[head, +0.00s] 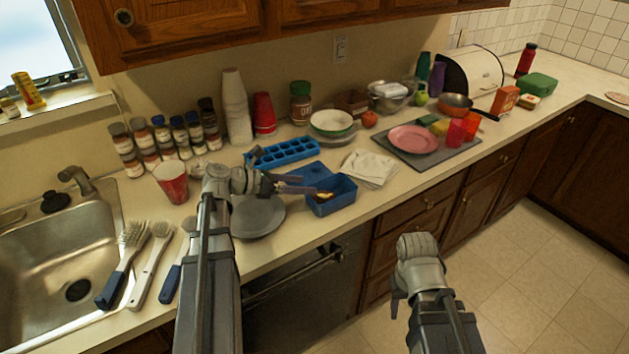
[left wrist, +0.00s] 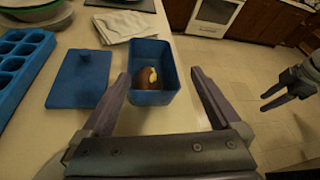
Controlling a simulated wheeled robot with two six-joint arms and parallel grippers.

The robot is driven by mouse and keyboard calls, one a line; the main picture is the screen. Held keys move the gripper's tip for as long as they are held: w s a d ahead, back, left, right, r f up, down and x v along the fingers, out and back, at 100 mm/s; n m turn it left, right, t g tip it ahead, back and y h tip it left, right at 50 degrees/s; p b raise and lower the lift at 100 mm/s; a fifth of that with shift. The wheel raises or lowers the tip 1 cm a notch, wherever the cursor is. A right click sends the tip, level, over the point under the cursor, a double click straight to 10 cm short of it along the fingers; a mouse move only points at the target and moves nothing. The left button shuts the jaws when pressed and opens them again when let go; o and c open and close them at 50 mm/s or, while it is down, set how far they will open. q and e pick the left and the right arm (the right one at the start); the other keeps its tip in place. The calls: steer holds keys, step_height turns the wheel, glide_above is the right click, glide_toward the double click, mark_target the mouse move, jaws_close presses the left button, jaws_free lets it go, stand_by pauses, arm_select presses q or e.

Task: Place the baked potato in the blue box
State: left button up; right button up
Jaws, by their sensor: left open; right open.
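The blue box (head: 334,200) stands open on the counter near its front edge, and it also shows in the left wrist view (left wrist: 152,97). The baked potato (left wrist: 148,78), brown with a pale yellow top, lies inside the box; in the head view only its light top (head: 324,196) shows clearly. My left gripper (head: 314,188) is open and empty beside the box, with its fingers (left wrist: 158,90) spread on either side of the box in the wrist view. I cannot tell its exact height above the box. My right gripper (head: 396,296) is open and empty over the floor, away from the counter.
A blue lid (left wrist: 79,77) lies left of the box. A grey plate (head: 258,216) sits close by on the left, partly behind my left arm. A blue ice tray (head: 284,152) and white napkins (head: 370,168) lie behind. Brushes (head: 150,262) lie by the sink (head: 50,275).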

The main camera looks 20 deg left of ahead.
arm_select(q)
steer(key=p+v, duration=0.1)
steer(key=v, duration=0.5)
steer(key=shift+a+p, duration=0.15)
steer(key=shift+p, duration=0.2)
